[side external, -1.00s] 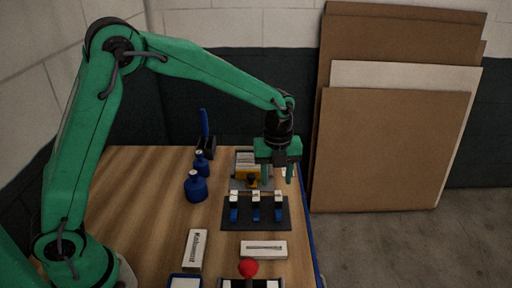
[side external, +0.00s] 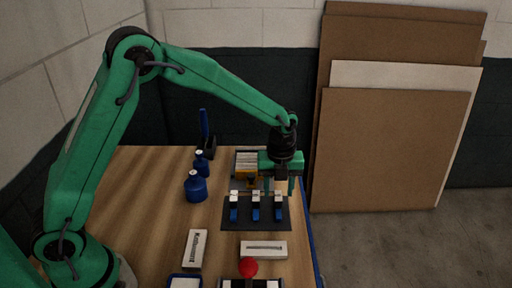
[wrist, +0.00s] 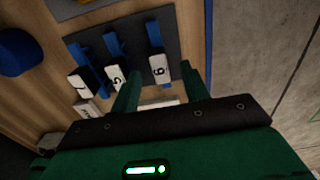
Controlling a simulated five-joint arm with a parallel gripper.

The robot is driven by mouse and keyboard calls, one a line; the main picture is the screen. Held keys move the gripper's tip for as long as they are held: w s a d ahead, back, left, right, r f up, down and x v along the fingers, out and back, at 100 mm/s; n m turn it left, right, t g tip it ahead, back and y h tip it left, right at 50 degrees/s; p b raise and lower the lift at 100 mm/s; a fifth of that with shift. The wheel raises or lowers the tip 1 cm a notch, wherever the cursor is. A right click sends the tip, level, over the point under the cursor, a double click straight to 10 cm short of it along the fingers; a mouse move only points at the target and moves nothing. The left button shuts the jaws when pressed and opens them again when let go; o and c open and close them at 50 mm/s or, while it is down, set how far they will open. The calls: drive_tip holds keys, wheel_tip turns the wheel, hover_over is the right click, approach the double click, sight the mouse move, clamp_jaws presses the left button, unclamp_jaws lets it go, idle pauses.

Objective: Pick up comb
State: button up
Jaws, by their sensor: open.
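Three blue-handled pieces with white numbered heads, which look like the combs, lie side by side on a dark mat (side external: 228,222). They are the left comb (side external: 234,209), the middle comb (side external: 256,209) and the right comb (side external: 279,210). In the wrist view the right comb (wrist: 157,70) shows a digit like 6 or 9, and the middle comb (wrist: 117,78) shows a 5. My gripper (side external: 280,190) is open and empty above the mat's far right part. In the wrist view its fingers (wrist: 160,74) appear on either side of the right comb's head, not touching it.
A tray of filter cards (side external: 246,162) stands behind the mat. Blue bottles (side external: 195,188) and a blue-handled tool in a holder (side external: 205,125) are to the left. White boxes (side external: 263,250) and a red knob (side external: 248,267) are in front. The table's right edge is close to my gripper.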

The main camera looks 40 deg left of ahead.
sight(278, 195)
drive_tip(key=shift+f, duration=2.45)
clamp_jaws()
